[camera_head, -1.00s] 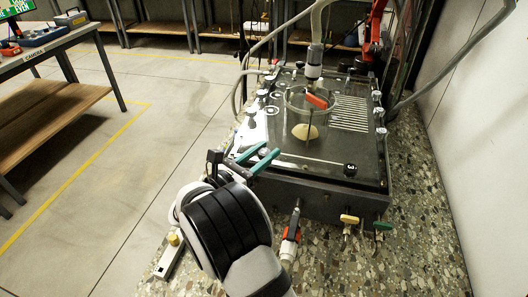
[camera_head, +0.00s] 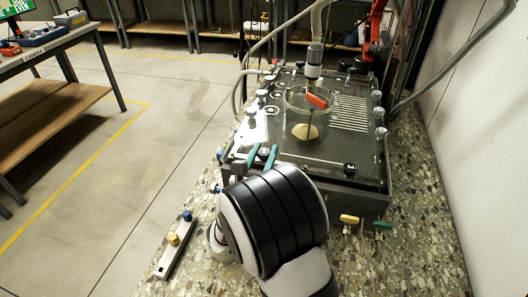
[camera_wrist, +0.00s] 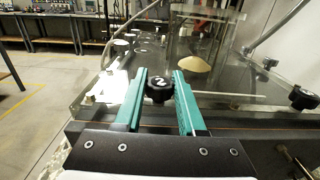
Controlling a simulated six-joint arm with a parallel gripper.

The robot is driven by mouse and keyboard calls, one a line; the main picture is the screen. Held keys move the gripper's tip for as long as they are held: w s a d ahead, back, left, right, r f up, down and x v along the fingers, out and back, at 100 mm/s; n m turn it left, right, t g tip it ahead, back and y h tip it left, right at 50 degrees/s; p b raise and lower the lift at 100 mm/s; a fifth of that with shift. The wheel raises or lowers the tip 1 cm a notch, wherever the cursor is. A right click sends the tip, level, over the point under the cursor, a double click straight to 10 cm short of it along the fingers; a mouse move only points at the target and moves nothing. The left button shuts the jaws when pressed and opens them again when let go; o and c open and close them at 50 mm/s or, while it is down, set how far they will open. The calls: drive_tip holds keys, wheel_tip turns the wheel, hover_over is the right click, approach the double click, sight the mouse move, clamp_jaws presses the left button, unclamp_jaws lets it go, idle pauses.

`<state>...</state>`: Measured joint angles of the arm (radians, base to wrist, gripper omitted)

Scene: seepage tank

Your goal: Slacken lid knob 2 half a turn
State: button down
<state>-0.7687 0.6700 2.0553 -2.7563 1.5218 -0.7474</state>
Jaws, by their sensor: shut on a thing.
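Lid knob 2 (camera_wrist: 158,90) is a black lobed knob with a white "2" on top, at the near left edge of the tank's clear lid (camera_wrist: 225,100). My gripper (camera_wrist: 160,77) has its two teal fingers on either side of this knob, shut on it. In the head view my gripper (camera_head: 261,156) is at the near left corner of the tank (camera_head: 340,197). The knob itself is mostly hidden there by the fingers and my wrist. The direction the knob is turned to is hard to read.
Knob 3 (camera_head: 350,169) sits on the near lid edge to the right. Yellow (camera_head: 349,219) and green (camera_head: 383,225) valve handles stick out in front. A strip with yellow and blue knobs (camera_head: 174,246) lies at left.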

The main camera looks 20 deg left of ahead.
drive_tip(key=c, duration=0.5)
unclamp_jaws()
drive_tip(key=s, duration=1.5)
drive_tip(key=shift+s+a, duration=0.15)
drive_tip(key=shift+s, duration=0.25)
